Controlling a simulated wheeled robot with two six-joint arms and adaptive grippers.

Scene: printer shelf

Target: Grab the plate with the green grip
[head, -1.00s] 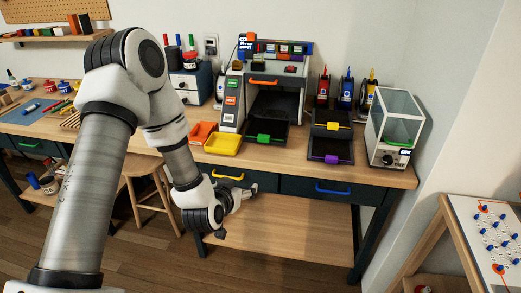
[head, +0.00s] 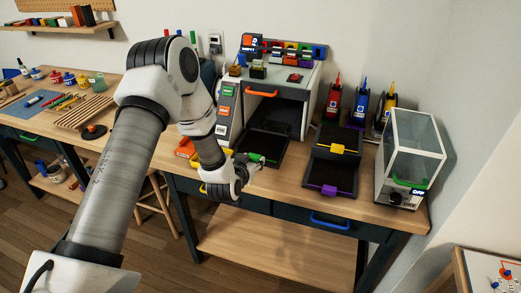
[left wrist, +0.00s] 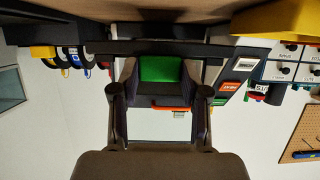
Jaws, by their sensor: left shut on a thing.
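The black plate (head: 270,147) with the green grip (head: 255,157) lies at the front of the printer's open bay. My left gripper (head: 246,164) has reached the grip from the front and is shut on it. In the left wrist view, which is upside down, the green grip (left wrist: 160,68) sits between the two dark fingers. The plate behind the grip is mostly hidden there. In the head view, the fingers partly cover the grip's left side. My right gripper is not in view.
The printer (head: 279,90) stands around the plate. To its right are black plates with a yellow grip (head: 338,149) and a purple grip (head: 329,190), and a glass-sided box (head: 411,150). Open floor lies in front of the table.

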